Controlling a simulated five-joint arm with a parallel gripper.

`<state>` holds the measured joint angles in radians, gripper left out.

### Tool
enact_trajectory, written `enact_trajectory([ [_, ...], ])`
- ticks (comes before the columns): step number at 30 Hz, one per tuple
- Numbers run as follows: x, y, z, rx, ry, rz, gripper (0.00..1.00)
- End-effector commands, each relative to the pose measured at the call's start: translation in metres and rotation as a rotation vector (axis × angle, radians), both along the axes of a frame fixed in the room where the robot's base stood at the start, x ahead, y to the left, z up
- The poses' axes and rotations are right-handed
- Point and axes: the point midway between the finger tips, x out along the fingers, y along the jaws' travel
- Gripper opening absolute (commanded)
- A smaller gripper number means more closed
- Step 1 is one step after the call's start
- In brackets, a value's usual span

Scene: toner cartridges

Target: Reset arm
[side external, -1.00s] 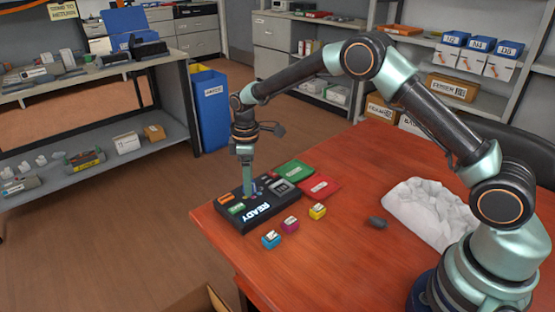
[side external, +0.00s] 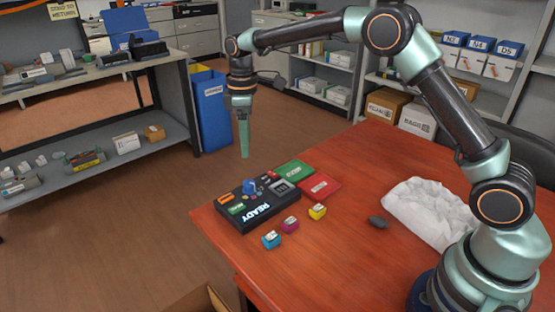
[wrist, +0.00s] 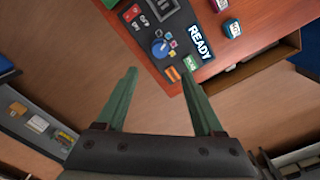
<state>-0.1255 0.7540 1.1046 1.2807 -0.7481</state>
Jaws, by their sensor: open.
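My gripper (side external: 244,152) hangs in the air above and behind the far left part of the black control panel (side external: 262,213) marked READY. In the wrist view its two green fingers (wrist: 165,90) are spread apart with nothing between them. The panel (wrist: 183,17) lies on the red-brown table, beyond the fingertips. A blue knob (side external: 249,187) stands up from the panel and also shows in the wrist view (wrist: 159,47). Small orange and green labels and a grey keypad are on the panel too.
Cyan (side external: 271,240), magenta (side external: 290,224) and yellow (side external: 317,212) cartridges stand in front of the panel. Green (side external: 295,171) and red (side external: 320,187) pads lie beside it. A dark lump (side external: 377,222) and white cloth (side external: 428,210) lie to the right. A blue bin (side external: 211,105) stands on the floor behind.

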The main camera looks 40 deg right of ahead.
Motion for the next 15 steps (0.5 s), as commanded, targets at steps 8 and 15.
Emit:
enact_trajectory([
  [8, 0.000, 0.000, 0.002, 0.000, 0.000, 0.000, 0.69],
  [15, -0.007, -0.004, 0.019, 0.004, -0.024, -0.039, 0.69],
])
